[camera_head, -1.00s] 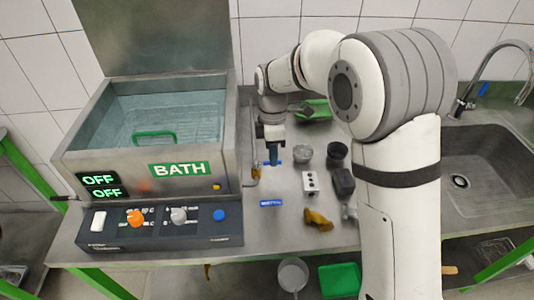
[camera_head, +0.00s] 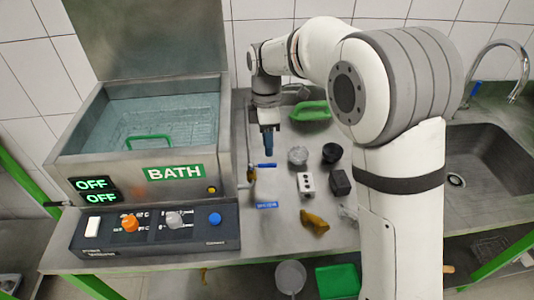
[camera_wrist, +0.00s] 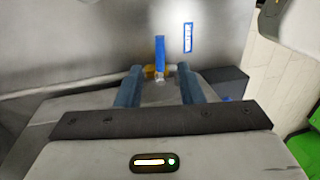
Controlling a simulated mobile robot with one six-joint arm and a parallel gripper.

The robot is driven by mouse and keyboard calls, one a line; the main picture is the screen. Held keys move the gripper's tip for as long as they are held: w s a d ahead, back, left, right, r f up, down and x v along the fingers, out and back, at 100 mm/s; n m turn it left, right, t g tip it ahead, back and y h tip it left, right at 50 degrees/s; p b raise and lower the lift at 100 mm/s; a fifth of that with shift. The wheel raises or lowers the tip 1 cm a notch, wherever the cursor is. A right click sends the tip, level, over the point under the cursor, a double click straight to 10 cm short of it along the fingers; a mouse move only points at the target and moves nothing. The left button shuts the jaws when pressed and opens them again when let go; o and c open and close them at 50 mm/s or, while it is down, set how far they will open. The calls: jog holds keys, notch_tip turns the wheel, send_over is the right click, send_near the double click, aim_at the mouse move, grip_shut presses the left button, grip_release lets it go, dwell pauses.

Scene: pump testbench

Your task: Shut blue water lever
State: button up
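The blue water lever (camera_head: 264,165) is on a small brass valve (camera_head: 251,174) at the right side of the bath. It points to the right in the head view. My gripper (camera_head: 268,145) is just above and behind the lever, pointing down. In the wrist view the blue lever (camera_wrist: 160,52) lies just past the fingertips, in line with the gap between them. There my gripper (camera_wrist: 159,78) shows its two blue fingers apart with nothing held between them. Whether a finger touches the lever cannot be told.
The steel bath (camera_head: 100,160) stands left of the lever, with a control panel (camera_head: 150,232) in front. A blue label (camera_head: 267,205), beakers (camera_head: 297,155), a white socket box (camera_head: 306,184) and a yellow-brown object (camera_head: 314,222) lie to the right. A sink (camera_head: 480,165) is far right.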

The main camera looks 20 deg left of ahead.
jog(key=shift+w+a+r, duration=0.1)
jog(key=shift+w+r, duration=0.05)
jog(key=shift+r, duration=0.55)
jog(key=shift+w+a+r, duration=0.1)
jog(key=shift+r, duration=0.55)
jog(key=s+d+r+m+t+y, duration=0.1)
jog(key=s+d+r+m, duration=0.15)
jog(key=d+m, duration=0.45)
jog(key=s+d+r+m+t, duration=0.1)
jog(key=s+d+r+m, duration=0.2)
jog(key=d, duration=0.8)
jog(key=s+d+f+m+t, duration=0.2)
jog(key=s+d+f+m, duration=0.2)
jog(key=s+d+m, duration=0.8)
jog(key=shift+s+f+t, duration=0.15)
jog(key=shift+s+t, duration=0.25)
jog(key=shift+s, duration=0.1)
